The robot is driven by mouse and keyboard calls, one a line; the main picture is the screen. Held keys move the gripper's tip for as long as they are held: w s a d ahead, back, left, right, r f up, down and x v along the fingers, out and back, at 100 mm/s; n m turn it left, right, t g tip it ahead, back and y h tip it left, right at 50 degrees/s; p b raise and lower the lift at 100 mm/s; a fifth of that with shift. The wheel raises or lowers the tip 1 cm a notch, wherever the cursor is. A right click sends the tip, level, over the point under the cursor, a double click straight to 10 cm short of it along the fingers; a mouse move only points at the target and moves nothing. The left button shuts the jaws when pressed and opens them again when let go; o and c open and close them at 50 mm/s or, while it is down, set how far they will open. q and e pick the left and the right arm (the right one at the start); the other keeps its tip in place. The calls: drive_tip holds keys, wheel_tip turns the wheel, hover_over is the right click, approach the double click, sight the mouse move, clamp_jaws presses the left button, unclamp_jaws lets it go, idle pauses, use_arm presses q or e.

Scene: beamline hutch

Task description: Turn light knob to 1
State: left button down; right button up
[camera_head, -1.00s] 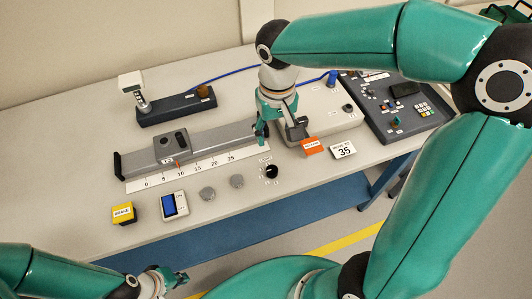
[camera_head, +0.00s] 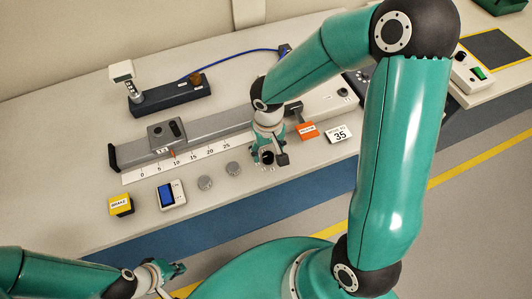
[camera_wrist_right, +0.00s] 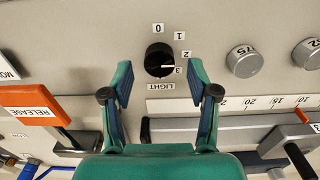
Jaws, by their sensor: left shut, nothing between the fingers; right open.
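The black light knob (camera_wrist_right: 158,58) sits on the table surface above its LIGHT label in the right wrist view, with 0, 1, 2 and 3 marked around it. Its white pointer line points to about the 3. My right gripper (camera_wrist_right: 160,78) is open, with one finger on each side of the knob in that view; I see no contact. In the head view the right gripper (camera_head: 268,155) is over the knob (camera_head: 267,158), which is partly hidden. My left gripper (camera_head: 178,269) is shut and empty near the bottom, off the table's front edge.
Two grey knobs (camera_wrist_right: 243,61) are beside the light knob. An orange RELEASE part (camera_wrist_right: 38,105) and a scaled rail (camera_head: 190,156) are close to the right gripper.

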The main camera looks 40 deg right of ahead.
drive_tip(key=shift+f, duration=0.85)
drive_tip(key=shift+c, duration=0.2)
